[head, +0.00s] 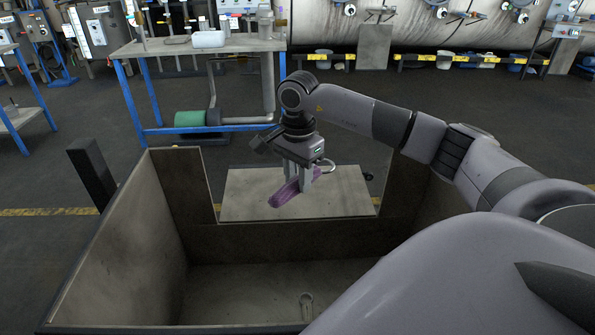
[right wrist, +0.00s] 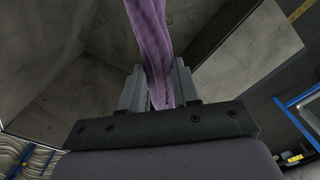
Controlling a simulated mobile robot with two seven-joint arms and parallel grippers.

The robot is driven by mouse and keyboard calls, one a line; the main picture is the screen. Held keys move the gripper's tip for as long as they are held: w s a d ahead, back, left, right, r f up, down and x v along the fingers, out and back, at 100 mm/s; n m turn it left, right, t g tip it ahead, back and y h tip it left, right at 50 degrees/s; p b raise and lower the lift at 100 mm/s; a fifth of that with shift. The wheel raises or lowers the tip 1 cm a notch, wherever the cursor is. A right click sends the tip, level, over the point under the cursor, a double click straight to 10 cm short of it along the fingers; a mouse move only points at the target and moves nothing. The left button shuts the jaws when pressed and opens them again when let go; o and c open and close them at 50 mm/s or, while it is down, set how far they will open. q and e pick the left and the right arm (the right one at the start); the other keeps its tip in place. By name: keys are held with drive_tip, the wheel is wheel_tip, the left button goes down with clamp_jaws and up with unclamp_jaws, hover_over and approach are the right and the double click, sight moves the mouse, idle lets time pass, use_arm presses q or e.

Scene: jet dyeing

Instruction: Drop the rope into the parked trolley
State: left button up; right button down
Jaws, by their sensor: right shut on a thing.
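My right gripper (head: 301,178) points down and is shut on a purple rope (head: 284,194). It holds the rope in the air above the open parked trolley (head: 128,240). A pale ring (head: 327,166) shows just beside the fingers. In the right wrist view the rope (right wrist: 150,40) runs between the two fingers and out past their tips, over the grey inside of the trolley. The trolley is a grey, high-walled box with a cut-out in its far wall, and the rope shows in front of this opening. My left gripper is not in view.
A small ring-ended piece (head: 306,303) shows at the trolley's bottom near the front. A blue-framed workbench (head: 180,45) stands behind, and a large steel vessel (head: 400,25) lies along the back.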

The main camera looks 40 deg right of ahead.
wheel_tip(320, 180, down, 6)
drive_tip(key=b, duration=0.4)
drive_tip(key=shift+r, duration=0.1)
drive_tip(key=c, duration=0.7)
unclamp_jaws()
drive_tip(key=shift+c, duration=0.2)
wheel_tip(320, 180, up, 6)
drive_tip(key=shift+r, duration=0.6)
